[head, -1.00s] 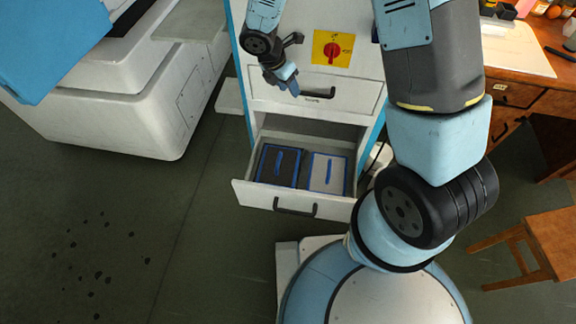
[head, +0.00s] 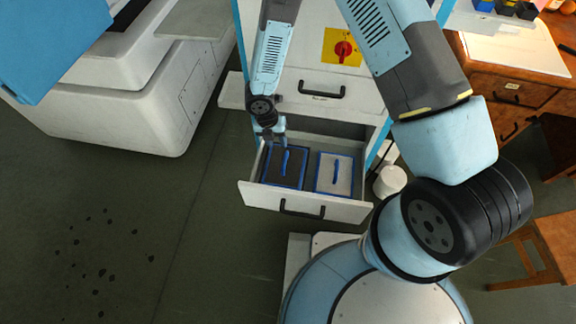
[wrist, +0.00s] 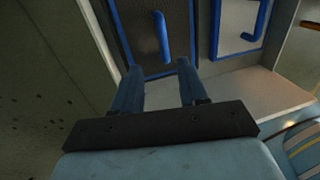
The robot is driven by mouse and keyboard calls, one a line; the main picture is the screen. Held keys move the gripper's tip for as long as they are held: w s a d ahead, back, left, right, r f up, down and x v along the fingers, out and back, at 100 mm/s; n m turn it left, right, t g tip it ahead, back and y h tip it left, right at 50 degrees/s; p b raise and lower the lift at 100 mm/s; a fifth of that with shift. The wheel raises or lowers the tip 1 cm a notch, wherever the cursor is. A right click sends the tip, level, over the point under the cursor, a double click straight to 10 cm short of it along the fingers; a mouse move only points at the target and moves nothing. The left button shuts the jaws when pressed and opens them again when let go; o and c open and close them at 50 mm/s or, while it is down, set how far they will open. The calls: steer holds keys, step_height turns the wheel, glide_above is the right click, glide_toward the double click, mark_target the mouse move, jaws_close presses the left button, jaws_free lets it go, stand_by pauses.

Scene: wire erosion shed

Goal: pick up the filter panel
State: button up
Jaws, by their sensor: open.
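Two flat panels with blue frames and blue bar handles lie side by side in an open drawer. The left one is a dark panel (head: 273,168), also in the wrist view (wrist: 137,22). The right one is a light grey panel (head: 346,173), also in the wrist view (wrist: 232,40). The pictures do not show which is called the filter panel. My gripper (head: 274,137) is open above the back of the dark panel. In the wrist view my gripper's two blue fingers (wrist: 157,68) are apart with nothing between them, pointing toward the dark panel's handle (wrist: 161,38).
The open drawer (head: 262,197) has a white front with a black handle. A closed drawer (head: 310,88) is above it. A white machine (head: 110,110) stands left, a wooden desk (head: 508,75) and stool (head: 545,245) right. A white cylinder (head: 390,181) stands beside the cabinet. Floor is open at left.

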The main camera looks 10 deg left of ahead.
mark_target(284, 160)
steer(key=f, duration=0.2)
steer(key=d+f, duration=0.1)
steer(key=f, duration=0.4)
steer(key=shift+d, duration=0.25)
steer(key=shift+s+d+f, duration=0.1)
steer(key=shift+d+f, duration=0.1)
steer(key=shift+f, duration=0.65)
steer(key=shift+s+d+f, duration=0.1)
steer(key=shift+d+f, duration=0.15)
steer(key=shift+f, duration=0.55)
steer(key=shift+s+d+f, duration=0.1)
steer(key=shift+d+f, duration=0.1)
steer(key=shift+f, duration=0.65)
jaws_close()
